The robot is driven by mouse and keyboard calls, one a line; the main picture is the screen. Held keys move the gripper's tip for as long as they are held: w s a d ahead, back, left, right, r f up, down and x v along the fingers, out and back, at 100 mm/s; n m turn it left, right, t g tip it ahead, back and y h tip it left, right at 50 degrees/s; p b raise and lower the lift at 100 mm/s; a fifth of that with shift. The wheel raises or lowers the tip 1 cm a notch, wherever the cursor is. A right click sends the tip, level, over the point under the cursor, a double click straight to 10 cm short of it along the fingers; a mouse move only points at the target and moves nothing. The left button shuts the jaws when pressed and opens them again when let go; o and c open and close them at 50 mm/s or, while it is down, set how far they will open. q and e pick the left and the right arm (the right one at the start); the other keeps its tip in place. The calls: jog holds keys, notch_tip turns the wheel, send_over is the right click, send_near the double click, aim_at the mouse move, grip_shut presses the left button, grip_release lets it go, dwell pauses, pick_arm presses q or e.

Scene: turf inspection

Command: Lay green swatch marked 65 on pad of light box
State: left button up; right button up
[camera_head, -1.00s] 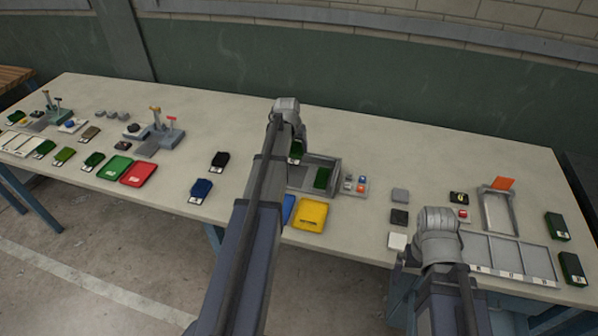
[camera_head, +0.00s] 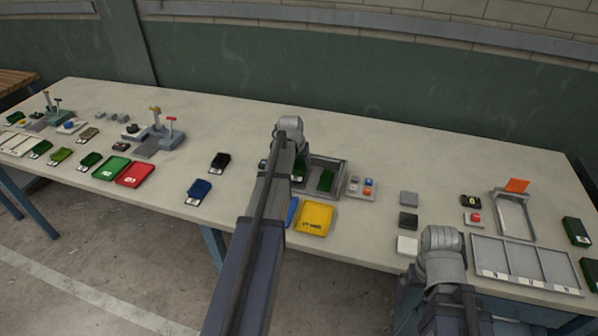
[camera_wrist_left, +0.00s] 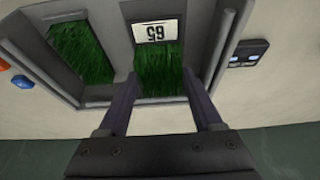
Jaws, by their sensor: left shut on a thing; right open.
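The grey light box (camera_head: 343,178) stands mid-table with two wells side by side. My left gripper (camera_wrist_left: 160,84) is shut on the green swatch marked 65 (camera_wrist_left: 160,60), which has a white label and grassy turf. The swatch is at the well on the left in the head view; whether it touches the pad beneath I cannot tell. Another green swatch (camera_head: 325,181) lies in the other well, also seen in the left wrist view (camera_wrist_left: 82,52). My left arm covers part of the box in the head view. My right gripper (camera_head: 440,250) is open over the right front, its fingers mostly hidden.
A button panel (camera_head: 361,188) sits right of the box, a yellow tray (camera_head: 316,217) in front of it. A small device with two blue buttons (camera_wrist_left: 249,53) is on the other side. Black (camera_head: 220,162) and blue (camera_head: 198,191) swatches lie left. The table behind the box is clear.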

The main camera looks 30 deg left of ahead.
pick_arm(q)
jog(key=shift+f+b, duration=0.65)
jog(key=shift+f, duration=0.5)
pick_arm(e)
jog(key=shift+f, duration=1.15)
jog(key=shift+f, duration=0.1)
pick_arm(q)
jog(key=shift+f, duration=0.25)
jog(key=o, duration=1.3)
jog(key=shift+r, duration=0.1)
jog(key=p+v, duration=1.1)
jog(key=v, duration=0.1)
jog(key=shift+r, duration=0.15)
pick_arm(e)
notch_tip(320, 180, up, 11)
jog(key=shift+r, duration=0.2)
pick_arm(q)
jog(key=shift+s, duration=0.1)
